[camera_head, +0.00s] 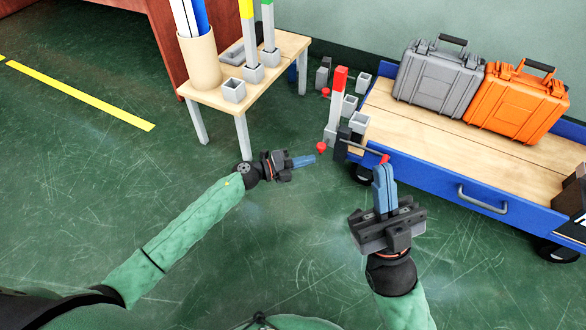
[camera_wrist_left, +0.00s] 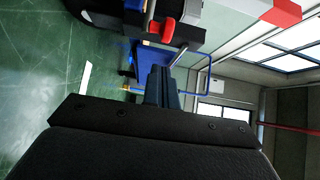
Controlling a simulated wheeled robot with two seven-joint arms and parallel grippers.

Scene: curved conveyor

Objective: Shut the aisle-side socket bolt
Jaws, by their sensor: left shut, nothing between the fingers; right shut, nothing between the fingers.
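A grey socket bracket with a dark block (camera_head: 343,143) is on the near left corner of the blue cart. A thin rod runs right from it to a red knob (camera_head: 385,159). Another red knob (camera_head: 321,148) is at the left of the corner, below a grey post with a red top (camera_head: 340,80). I cannot tell which part is the aisle-side bolt. My left gripper (camera_head: 313,159) is shut and empty, just below the left knob. A red knob (camera_wrist_left: 162,31) shows ahead of its fingers in the left wrist view. My right gripper (camera_head: 382,169) is shut and empty, its tips at the rod's knob; contact is unclear.
The blue cart (camera_head: 440,178) with a wooden deck carries a grey case (camera_head: 438,72) and an orange case (camera_head: 515,102). A third red knob (camera_head: 326,92) is at its far corner. A small wooden table (camera_head: 215,95) with grey sockets stands left.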

